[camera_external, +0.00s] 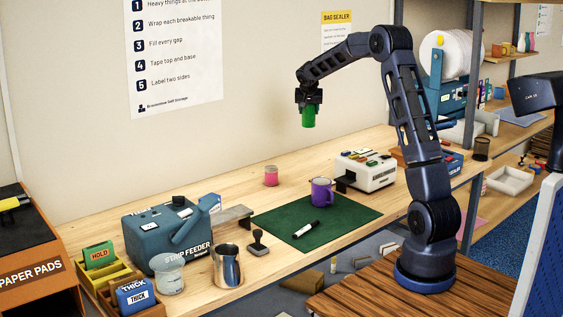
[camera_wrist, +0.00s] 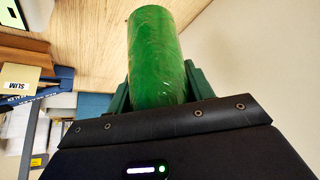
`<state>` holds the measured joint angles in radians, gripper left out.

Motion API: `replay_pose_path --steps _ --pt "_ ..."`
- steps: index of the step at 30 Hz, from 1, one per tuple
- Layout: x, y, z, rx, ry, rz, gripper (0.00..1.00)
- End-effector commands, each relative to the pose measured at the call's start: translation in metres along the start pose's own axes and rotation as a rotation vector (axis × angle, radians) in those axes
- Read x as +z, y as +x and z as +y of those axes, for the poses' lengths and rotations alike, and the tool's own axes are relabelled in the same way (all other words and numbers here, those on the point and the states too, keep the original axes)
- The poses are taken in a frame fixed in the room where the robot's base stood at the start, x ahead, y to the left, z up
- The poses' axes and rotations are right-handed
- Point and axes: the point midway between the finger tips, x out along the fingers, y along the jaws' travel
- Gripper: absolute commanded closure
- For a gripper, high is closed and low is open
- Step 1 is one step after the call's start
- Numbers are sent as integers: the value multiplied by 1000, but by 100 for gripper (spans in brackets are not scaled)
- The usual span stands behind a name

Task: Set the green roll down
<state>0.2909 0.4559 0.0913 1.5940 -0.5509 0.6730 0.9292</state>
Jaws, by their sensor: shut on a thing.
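The green roll (camera_external: 309,117) hangs upright below my gripper (camera_external: 309,104) in the external view, high above the wooden bench (camera_external: 235,188). My gripper is shut on it. In the wrist view the green roll (camera_wrist: 155,55) looks smooth and shiny, and my gripper (camera_wrist: 157,85) has a dark green finger on each side of it. Bench wood shows behind the roll there. The roll touches nothing but my gripper.
A green mat (camera_external: 345,228) carries a purple mug (camera_external: 321,191) and a marker (camera_external: 306,229). A pink jar (camera_external: 271,176), a white machine (camera_external: 366,171), a blue strip feeder (camera_external: 165,232), a stamp (camera_external: 258,243) and a metal jug (camera_external: 227,266) stand around it. Bare wood lies around the jar.

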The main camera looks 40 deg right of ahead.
Motion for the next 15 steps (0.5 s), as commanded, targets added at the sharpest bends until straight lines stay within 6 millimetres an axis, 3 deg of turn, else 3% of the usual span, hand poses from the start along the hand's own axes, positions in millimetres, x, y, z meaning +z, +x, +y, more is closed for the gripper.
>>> replay_pose_path --steps 15 --pt "89 -55 -140 -4 -10 -17 78"
